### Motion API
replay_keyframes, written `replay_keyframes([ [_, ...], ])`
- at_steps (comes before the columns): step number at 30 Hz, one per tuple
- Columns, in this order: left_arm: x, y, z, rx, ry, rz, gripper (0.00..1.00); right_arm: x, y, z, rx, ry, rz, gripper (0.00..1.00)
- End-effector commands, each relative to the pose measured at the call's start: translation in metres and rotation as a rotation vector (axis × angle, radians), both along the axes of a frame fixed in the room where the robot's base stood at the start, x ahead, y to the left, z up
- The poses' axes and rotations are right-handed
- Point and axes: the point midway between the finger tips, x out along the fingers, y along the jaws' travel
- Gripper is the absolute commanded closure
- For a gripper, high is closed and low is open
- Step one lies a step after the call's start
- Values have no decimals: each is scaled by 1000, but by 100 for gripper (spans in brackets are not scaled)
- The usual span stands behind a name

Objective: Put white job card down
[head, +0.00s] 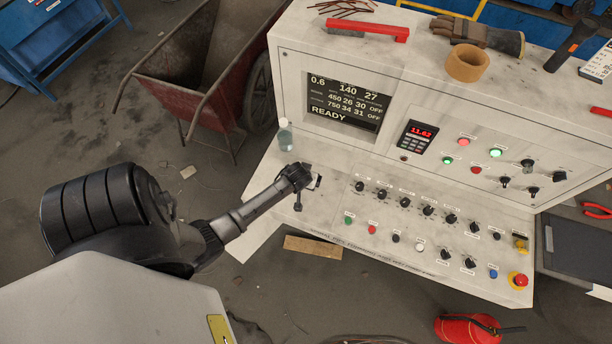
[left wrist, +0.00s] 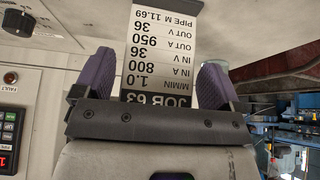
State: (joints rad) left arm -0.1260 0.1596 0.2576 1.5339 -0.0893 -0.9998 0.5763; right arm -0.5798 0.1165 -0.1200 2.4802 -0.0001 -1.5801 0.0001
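The white job card (left wrist: 160,55) shows in the left wrist view, its text upside down, with a black JOB 63 band at the gripper end. It lies between the two purple fingers of my left gripper (left wrist: 157,85), which stand apart, one close to each side edge. I cannot tell whether they press on it. In the head view my left gripper (head: 305,180) is over the left part of the console's sloped panel (head: 330,215). A small white piece beside its tip may be the card. My right gripper is not in view.
A small clear bottle (head: 285,134) stands just behind the left gripper. Knobs (head: 428,210) and buttons fill the panel to the right. A tape roll (head: 467,63), a glove (head: 480,35) and a red-handled tool (head: 368,30) lie on the console top. A red cart (head: 200,80) stands left.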

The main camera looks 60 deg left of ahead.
Motion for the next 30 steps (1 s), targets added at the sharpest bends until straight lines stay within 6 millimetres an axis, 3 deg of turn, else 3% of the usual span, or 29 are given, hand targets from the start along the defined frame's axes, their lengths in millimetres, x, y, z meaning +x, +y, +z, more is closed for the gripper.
replay_keyframes([
  [3, 0, 0, 0, 0, 0, 0, 1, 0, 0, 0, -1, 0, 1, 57],
  [14, -3, -2, 8, -1, -1, 0, 1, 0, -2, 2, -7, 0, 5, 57],
  [30, -35, -32, 85, -1, -1, 1, 1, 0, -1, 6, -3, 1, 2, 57],
])
